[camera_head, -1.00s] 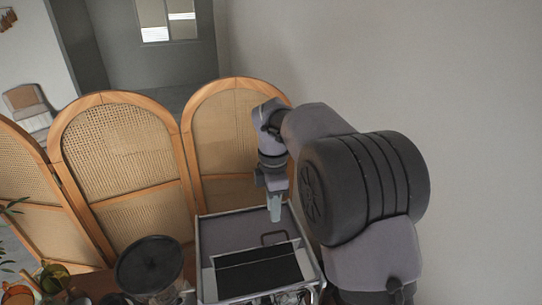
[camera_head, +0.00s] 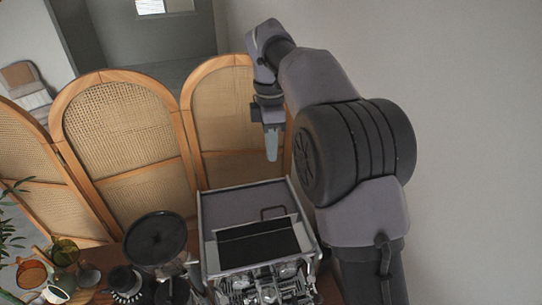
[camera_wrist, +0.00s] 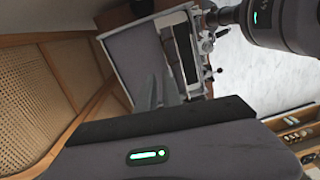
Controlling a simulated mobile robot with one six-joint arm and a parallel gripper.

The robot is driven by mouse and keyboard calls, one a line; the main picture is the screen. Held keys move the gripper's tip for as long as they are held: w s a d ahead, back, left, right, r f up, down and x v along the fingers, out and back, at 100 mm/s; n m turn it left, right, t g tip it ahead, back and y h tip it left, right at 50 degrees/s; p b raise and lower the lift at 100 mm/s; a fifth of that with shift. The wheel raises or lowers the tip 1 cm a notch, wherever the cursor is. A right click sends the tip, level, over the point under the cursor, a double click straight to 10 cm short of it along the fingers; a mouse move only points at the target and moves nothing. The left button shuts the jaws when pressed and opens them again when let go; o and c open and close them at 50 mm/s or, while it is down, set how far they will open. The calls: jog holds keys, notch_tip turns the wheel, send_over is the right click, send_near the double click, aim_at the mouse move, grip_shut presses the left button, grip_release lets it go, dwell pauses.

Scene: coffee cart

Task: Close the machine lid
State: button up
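The coffee machine (camera_head: 205,235) stands at the lower middle of the head view, with a metal frame and a grey top recess. A small handle (camera_head: 272,212) is at the back right of its top, behind a dark rectangular panel (camera_head: 258,241). I cannot tell which panel is the lid. My gripper (camera_head: 271,145) points down above and behind the machine, apart from it. In the wrist view, the pale fingers (camera_wrist: 160,92) overlap the machine (camera_wrist: 133,52). They look empty, but their gap is unclear.
A rattan folding screen (camera_head: 125,150) stands behind the machine. A dark round-topped grinder (camera_head: 155,238) is close on its left. Cups and small jars (camera_head: 62,252) crowd the left counter. A plain wall (camera_head: 450,120) is on the right.

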jog(key=f+m+b, duration=0.1)
jog(key=m, duration=0.1)
jog(key=f+m+t+b, duration=0.1)
jog(key=m, duration=0.1)
jog(key=f+m+b, duration=0.1)
jog(key=f+m, duration=0.1)
jog(key=shift+s+d+t, duration=0.15)
jog(key=shift+d+t, duration=0.1)
jog(key=shift+t, duration=0.15)
grip_shut()
notch_tip(320, 180, down, 13)
jog(key=s+m+t+y+b, duration=0.1)
jog(key=m+t+b, duration=0.1)
jog(key=m, duration=0.9)
jog(key=shift+s+a+t, duration=0.2)
jog(key=shift+a+t, duration=0.1)
jog(key=shift+t, duration=0.4)
jog(key=shift+f+b, duration=0.2)
jog(key=shift+b, duration=0.25)
